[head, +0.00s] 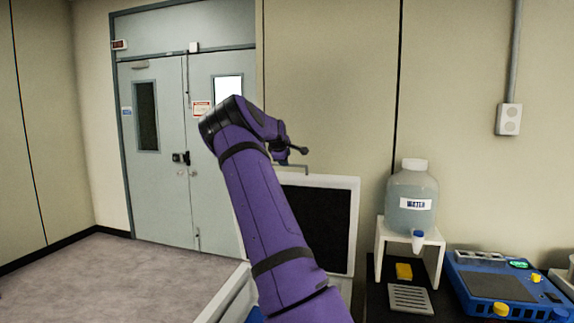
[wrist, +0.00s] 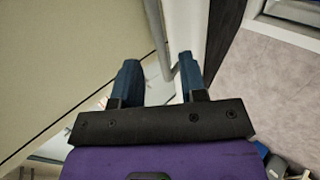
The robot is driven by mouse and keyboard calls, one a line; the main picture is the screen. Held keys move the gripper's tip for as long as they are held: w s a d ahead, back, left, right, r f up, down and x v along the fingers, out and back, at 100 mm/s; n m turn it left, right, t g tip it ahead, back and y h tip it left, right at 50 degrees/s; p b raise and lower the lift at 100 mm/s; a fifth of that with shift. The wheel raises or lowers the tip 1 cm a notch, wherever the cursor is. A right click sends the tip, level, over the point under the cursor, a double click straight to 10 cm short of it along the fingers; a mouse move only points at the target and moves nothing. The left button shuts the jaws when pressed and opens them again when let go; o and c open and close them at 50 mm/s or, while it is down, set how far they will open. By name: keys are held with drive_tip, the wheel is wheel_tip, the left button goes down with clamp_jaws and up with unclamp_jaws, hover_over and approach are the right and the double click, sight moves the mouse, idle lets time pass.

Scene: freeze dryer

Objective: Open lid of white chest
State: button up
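The white chest's lid (head: 343,182) stands raised, close to upright, with its dark inner panel (head: 325,215) facing me in the head view. A thin grey handle (head: 300,168) shows at its top edge. The lid's white edge (wrist: 188,35) and the grey handle bar (wrist: 157,35) also show in the wrist view. My gripper (wrist: 158,82) is at the lid's top edge, fingers apart, with the bar's near end by the gap between them. I cannot tell whether they touch it. In the head view my arm covers part of the lid and chest. The chest's pale rim (head: 232,300) shows low down.
Right of the lid, a dark counter holds a water jug (head: 412,200) on a white stand (head: 408,238), a yellow block (head: 404,271) and a blue device (head: 505,285). A wall stands close behind the lid. Open floor (head: 110,275) and grey double doors (head: 165,150) lie left.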

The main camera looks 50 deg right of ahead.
drive_tip(key=shift+v, duration=1.9)
drive_tip(key=s+a+r+m+t+y, duration=0.1)
drive_tip(key=s+a+y, duration=0.25)
drive_tip(key=a, duration=0.95)
drive_tip(key=s+a+r+m+t+y, duration=0.15)
drive_tip(key=s+a, duration=0.35)
drive_tip(key=a, duration=0.7)
drive_tip(key=s+a+r+m+y, duration=0.2)
drive_tip(key=s+a+y, duration=0.15)
drive_tip(key=a, duration=0.95)
drive_tip(key=s+a+f, duration=0.3)
drive_tip(key=s+a, duration=0.7)
drive_tip(key=s, duration=0.1)
drive_tip(key=s+a+f, duration=0.4)
drive_tip(key=s+a, duration=0.7)
drive_tip(key=shift+s+g+y, duration=0.15)
drive_tip(key=shift+g+y, duration=0.2)
